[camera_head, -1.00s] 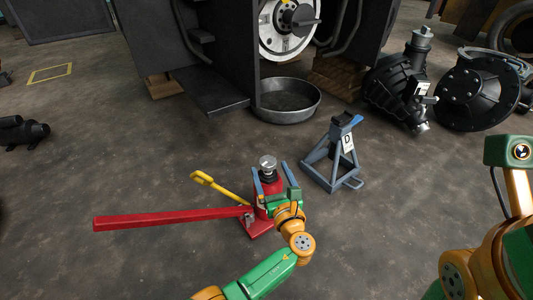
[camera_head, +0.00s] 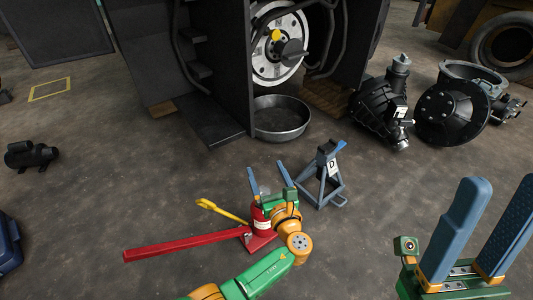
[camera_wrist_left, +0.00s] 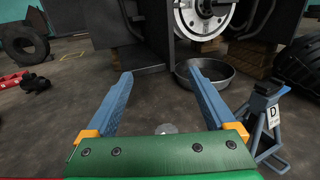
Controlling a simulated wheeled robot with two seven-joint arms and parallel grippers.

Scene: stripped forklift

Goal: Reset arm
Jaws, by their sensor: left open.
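My left gripper (camera_head: 267,170) is open, its two blue fingers pointing away over the red jack (camera_head: 262,220). No object shows between the fingers in the left wrist view (camera_wrist_left: 158,75). The jack stands on the floor with a long red bar (camera_head: 185,247) and a yellow handle (camera_head: 220,210); its top is hidden behind the gripper in the head view. A round metal top (camera_wrist_left: 166,128) shows below the fingers in the left wrist view. My right gripper (camera_head: 500,190) is raised at the lower right, its blue fingers apart and empty.
A blue-grey jack stand (camera_head: 322,182) marked D is close right of the left gripper. Behind are a metal pan (camera_head: 282,120) and the dark forklift body (camera_head: 225,70). Black machine parts (camera_head: 450,112) lie at the right. The floor at left is mostly clear.

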